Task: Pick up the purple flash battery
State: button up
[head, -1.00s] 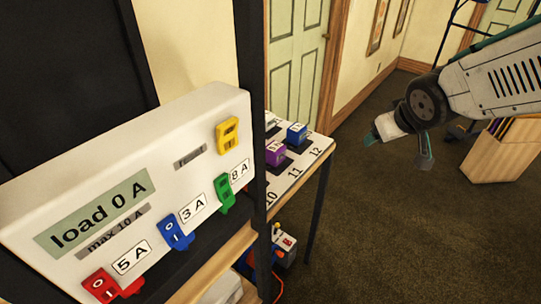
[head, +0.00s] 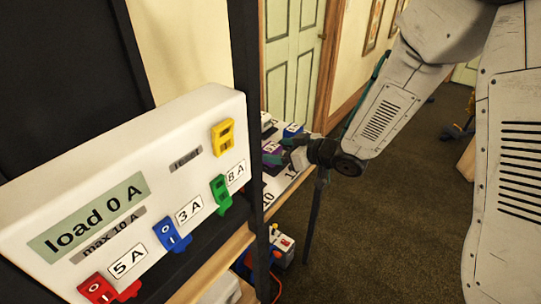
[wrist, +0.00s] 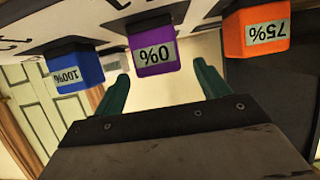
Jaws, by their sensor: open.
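The purple flash battery (wrist: 154,54) is a small block labelled 0% in the wrist view, upside down there. It sits at a dark slot on the white numbered board (wrist: 40,18). In the head view the battery (head: 271,156) is partly hidden behind my gripper. My gripper (wrist: 165,88) is open, its two green fingers pointing toward the battery, one on either side of its lower end in the picture. I cannot tell whether they touch it. In the head view my gripper (head: 298,158) is over the board's edge.
A blue battery (wrist: 76,68) labelled 100% and an orange battery (wrist: 255,30) labelled 75% flank the purple one. A dark post (head: 247,100) and the white load panel (head: 120,190) with coloured switches stand left of my arm. Carpet floor is open at right.

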aim_at(276, 149)
jog(key=x, duration=0.4)
jog(key=shift+d, duration=0.1)
jog(key=c, duration=1.3)
